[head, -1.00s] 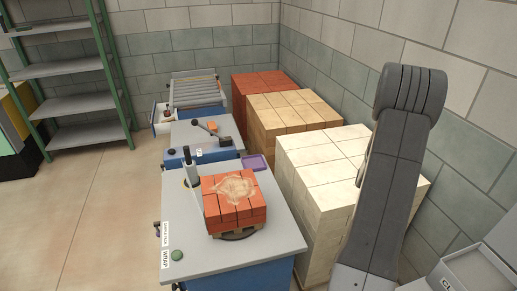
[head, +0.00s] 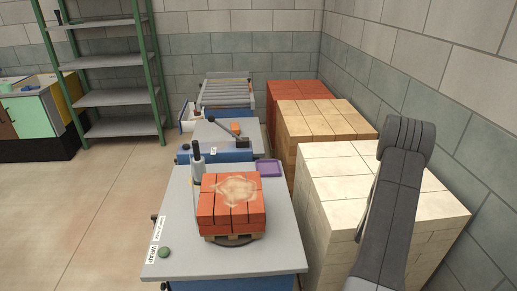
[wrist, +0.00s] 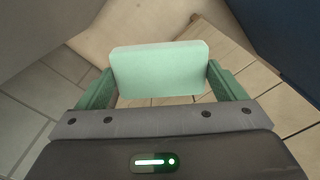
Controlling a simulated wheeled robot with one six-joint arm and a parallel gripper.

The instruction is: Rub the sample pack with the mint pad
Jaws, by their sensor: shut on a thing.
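The sample pack, a small block of red-orange bricks (head: 232,212), sits on a small pallet on the near grey table (head: 270,251). A pale dusty smear (head: 237,189) covers much of its top. In the wrist view my gripper (wrist: 160,82) is shut on the mint pad (wrist: 160,65), a pale green block held between two darker green fingers. The gripper and the pad do not show in the head view, so their distance from the pack cannot be told there. Behind the pad, the wrist view shows pale block-like surfaces and floor.
Cream (head: 385,172), tan (head: 318,118) and red (head: 300,88) brick stacks line the right wall. A purple tray (head: 269,168) and a post (head: 198,165) stand by the pack. A green button (head: 164,252) is at front left. Floor on the left is clear.

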